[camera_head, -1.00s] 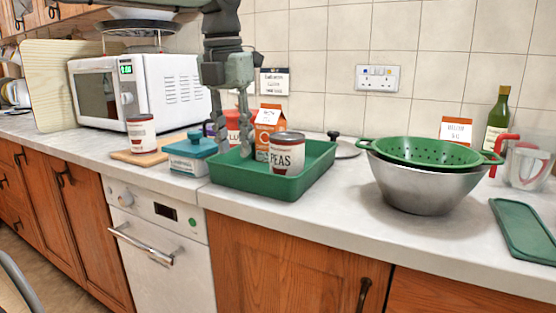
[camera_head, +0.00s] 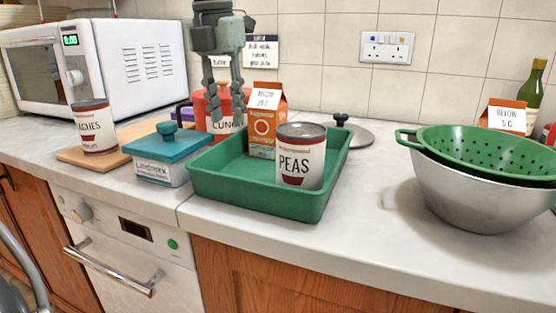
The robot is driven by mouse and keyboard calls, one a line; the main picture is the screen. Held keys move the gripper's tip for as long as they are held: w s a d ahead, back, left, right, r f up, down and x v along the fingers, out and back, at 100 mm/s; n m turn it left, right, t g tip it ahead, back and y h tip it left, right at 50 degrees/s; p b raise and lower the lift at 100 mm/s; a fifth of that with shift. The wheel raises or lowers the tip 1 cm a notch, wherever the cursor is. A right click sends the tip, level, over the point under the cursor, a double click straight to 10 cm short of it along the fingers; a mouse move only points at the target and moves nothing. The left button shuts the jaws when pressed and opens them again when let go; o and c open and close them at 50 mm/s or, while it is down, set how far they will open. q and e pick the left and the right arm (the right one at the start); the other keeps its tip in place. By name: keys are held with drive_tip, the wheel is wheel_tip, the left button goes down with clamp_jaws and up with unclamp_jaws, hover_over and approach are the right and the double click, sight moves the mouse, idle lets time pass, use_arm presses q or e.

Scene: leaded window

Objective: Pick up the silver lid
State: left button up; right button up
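The silver lid (camera_head: 356,134) has a black knob and lies flat on the worktop behind the green tray (camera_head: 238,188). The tray's right back corner and the peas can partly hide its left side. My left gripper (camera_head: 223,122) hangs down from the top of the view, left of the lid and apart from it. Its two fingers are spread with nothing between them, in front of a red lunch tin (camera_head: 214,104). My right gripper does not show.
The tray holds a peas can (camera_head: 300,160) and an orange carton (camera_head: 265,128). A teal-lidded butter dish (camera_head: 163,158) stands left of it. A steel bowl (camera_head: 470,200) with a green colander (camera_head: 465,148) stands right. The worktop between tray and bowl is clear.

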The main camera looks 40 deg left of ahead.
sight(231, 138)
use_arm(q)
drive_tip(key=f, duration=0.7)
drive_tip(key=shift+w+f, duration=0.3)
drive_tip(key=shift+w, duration=0.1)
drive_tip(key=shift+c, duration=0.5)
clamp_jaws()
drive_tip(key=shift+r, duration=0.15)
